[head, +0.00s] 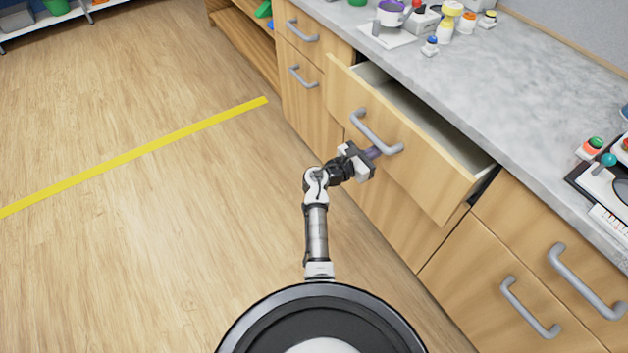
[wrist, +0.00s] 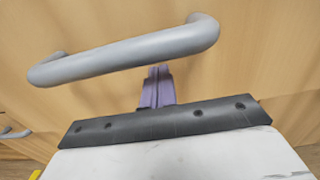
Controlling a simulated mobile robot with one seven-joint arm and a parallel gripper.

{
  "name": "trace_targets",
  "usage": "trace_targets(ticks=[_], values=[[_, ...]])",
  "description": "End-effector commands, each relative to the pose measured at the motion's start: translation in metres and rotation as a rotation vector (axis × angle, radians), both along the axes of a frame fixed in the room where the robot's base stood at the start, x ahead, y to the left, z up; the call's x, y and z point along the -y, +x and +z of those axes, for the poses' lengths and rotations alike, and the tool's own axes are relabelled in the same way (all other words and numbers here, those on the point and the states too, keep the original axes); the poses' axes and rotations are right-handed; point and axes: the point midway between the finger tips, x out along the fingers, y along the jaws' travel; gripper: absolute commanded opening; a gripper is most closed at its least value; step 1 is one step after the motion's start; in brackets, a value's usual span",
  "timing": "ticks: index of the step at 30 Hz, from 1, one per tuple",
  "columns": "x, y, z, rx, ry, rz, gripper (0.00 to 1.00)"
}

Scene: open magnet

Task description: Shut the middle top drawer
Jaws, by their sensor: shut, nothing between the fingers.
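The middle top drawer (head: 415,150) is pulled out, with its wooden front standing away from the cabinet and its pale inside showing. A grey bar handle (head: 376,133) is on its front; it also shows across the wrist view (wrist: 130,52). My gripper (head: 375,153) is shut and empty, just in front of the drawer front and just below the handle. In the wrist view its purple fingertips (wrist: 158,86) lie together and point at the wooden front under the handle. I cannot tell whether they touch the wood.
Closed drawers with grey handles (head: 528,307) are on the right and left. The wooden floor (head: 150,220) at left is clear, with a yellow stripe (head: 140,153).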

Motion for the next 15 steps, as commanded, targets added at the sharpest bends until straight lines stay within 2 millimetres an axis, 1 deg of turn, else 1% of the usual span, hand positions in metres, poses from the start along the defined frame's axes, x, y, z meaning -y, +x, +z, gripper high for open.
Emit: trace_targets(ticks=[1, 6, 9, 15], values=[[0.015, 0.010, -0.001, 0.002, -0.001, -0.005, 0.00], [0.052, 0.037, -0.002, 0.001, -0.001, -0.004, 0.00], [0.069, 0.049, -0.002, 0.001, 0.000, -0.004, 0.00], [0.090, 0.065, -0.001, 0.001, -0.001, -0.001, 0.00]])
